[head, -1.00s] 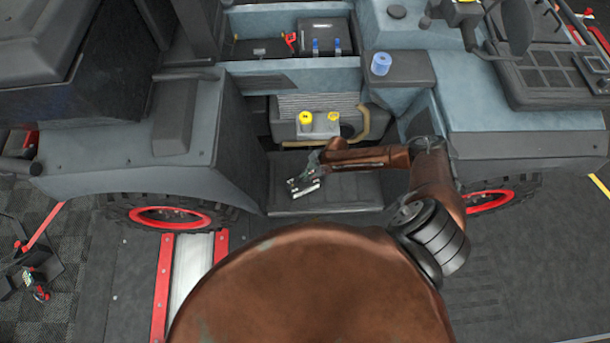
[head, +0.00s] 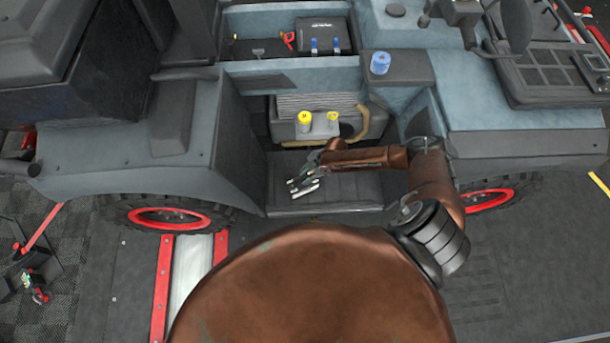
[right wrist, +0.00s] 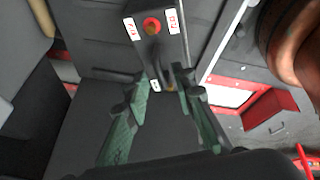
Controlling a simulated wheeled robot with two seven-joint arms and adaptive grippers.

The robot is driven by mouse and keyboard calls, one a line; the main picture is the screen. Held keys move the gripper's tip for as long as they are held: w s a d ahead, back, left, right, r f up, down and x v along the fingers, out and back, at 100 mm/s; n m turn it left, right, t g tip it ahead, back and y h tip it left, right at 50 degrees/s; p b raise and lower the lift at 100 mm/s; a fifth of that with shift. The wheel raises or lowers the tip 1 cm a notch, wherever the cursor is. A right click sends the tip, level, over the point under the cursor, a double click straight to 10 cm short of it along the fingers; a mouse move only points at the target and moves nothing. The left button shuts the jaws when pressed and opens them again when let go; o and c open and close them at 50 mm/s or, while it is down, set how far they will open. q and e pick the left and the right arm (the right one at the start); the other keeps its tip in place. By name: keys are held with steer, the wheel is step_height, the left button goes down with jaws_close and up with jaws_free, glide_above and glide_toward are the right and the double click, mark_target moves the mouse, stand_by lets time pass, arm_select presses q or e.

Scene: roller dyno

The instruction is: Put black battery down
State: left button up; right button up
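My right gripper (head: 304,186) is over the black step of the vehicle in the head view. Its fingers look apart and open, with green inner pads in the right wrist view (right wrist: 162,78). A small dark box (right wrist: 152,48) with a red round spot and white labels lies just past and partly between the fingertips there. I take it for the black battery. In the head view it cannot be told clearly from the gripper. Whether the fingers touch it is unclear. My left gripper is not in view.
The step (head: 345,190) is clear to the right of the gripper. Behind it are yellow caps (head: 304,118) and a tan hose (head: 366,125). Red-rimmed wheels (head: 170,217) flank the step.

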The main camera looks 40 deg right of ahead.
steer(key=shift+r, duration=0.15)
steer(key=shift+d+r, duration=0.15)
steer(key=shift+r, duration=0.15)
steer(key=p+v, duration=0.2)
steer(key=v, duration=0.9)
steer(key=shift+s+p, duration=0.2)
steer(key=shift+p, duration=0.15)
steer(key=shift+r, duration=0.1)
